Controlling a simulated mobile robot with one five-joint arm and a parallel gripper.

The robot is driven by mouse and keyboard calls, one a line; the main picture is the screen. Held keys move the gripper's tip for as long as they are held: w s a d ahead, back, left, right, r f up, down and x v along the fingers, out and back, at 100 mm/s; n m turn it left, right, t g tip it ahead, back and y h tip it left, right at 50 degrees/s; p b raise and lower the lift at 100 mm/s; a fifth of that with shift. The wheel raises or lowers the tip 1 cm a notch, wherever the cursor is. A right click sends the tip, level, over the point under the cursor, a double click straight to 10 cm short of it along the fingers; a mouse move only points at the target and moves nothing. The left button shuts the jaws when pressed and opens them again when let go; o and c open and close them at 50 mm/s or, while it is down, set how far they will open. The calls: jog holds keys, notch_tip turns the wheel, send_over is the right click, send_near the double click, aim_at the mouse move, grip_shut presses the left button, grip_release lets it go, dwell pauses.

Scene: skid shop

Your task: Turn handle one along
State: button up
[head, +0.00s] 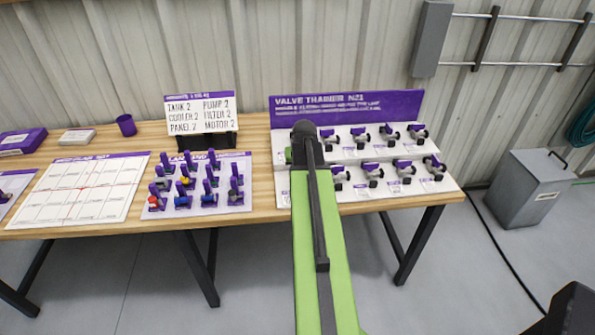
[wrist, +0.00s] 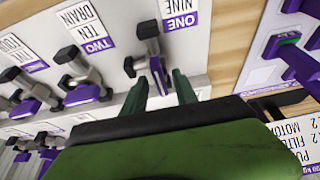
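Handle one is the purple lever (wrist: 158,75) on a dark and grey valve, beside a label reading ONE (wrist: 180,22) in the wrist view. My gripper (wrist: 160,88) is open, its two green fingers on either side of this lever's end. I cannot tell whether either finger touches it. In the head view my arm hides this valve and most of my gripper. The valve trainer board (head: 347,106) stands at the back of the bench with two rows of valves. The valve labelled TWO (wrist: 80,75) is to the left in the wrist view.
More valves (head: 403,170) fill the board to the right of my arm. A panel of coloured switches (head: 238,206) lies close on the left, with a sign (head: 200,112) behind it. A grey bin (head: 522,190) stands on the floor at right.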

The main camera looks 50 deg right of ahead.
jog(key=p+v, duration=1.5)
jog(key=v, duration=0.2)
jog(key=shift+p, duration=0.4)
jog(key=shift+r, duration=0.1)
jog(key=w+a+f+n+y+b, duration=0.15)
jog(key=w+a, duration=0.35)
jog(key=a, duration=0.5)
jog(key=w+a+f+n+b, duration=0.15)
jog(key=w+a, duration=0.25)
jog(key=a, duration=0.5)
jog(key=w+a+f+n+y+b, duration=0.1)
jog(key=w+a+n, duration=0.3)
jog(key=a, duration=0.6)
jog(key=s+a+f+g, duration=0.1)
jog(key=s+a, duration=0.1)
jog(key=a, duration=0.5)
jog(key=s+a+f+n+g+b, duration=0.1)
jog(key=s+a+f+g, duration=0.1)
jog(key=a, duration=0.6)
jog(key=shift+s, duration=0.8)
